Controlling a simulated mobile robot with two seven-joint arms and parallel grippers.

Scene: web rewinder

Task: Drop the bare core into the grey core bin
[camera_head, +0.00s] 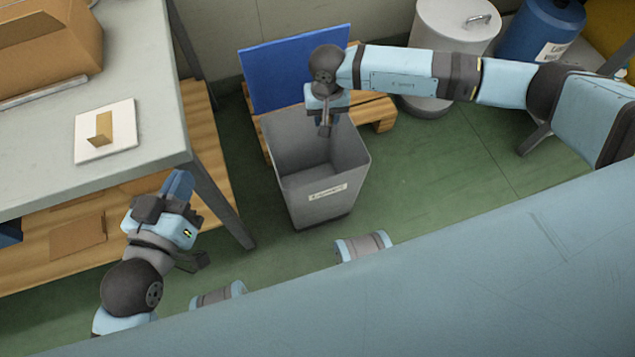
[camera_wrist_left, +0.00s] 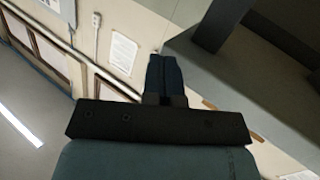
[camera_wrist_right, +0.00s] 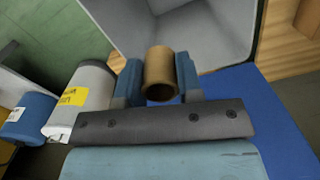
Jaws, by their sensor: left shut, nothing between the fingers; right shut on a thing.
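The bare core (camera_wrist_right: 160,75) is a short brown tube in the right wrist view, held between the two blue fingers of my right gripper (camera_wrist_right: 158,82). The grey core bin (camera_head: 318,190) stands open on the floor in the middle of the head view, with a label on its front. My right gripper (camera_head: 326,124) is over the bin's back part, pointing down; the core is hard to make out there. The bin's pale inside (camera_wrist_right: 190,30) shows beyond the core in the right wrist view. My left gripper (camera_head: 178,186) is shut and empty beside the grey table; its closed fingers also show in the left wrist view (camera_wrist_left: 164,75).
The grey table (camera_head: 150,60) at left carries a cardboard box (camera_head: 50,45) and a white plate with a tan piece (camera_head: 105,130). A blue panel (camera_head: 275,75) and a wooden pallet (camera_head: 375,112) are behind the bin. A white drum (camera_head: 455,25) and a blue drum (camera_head: 540,30) stand at back right.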

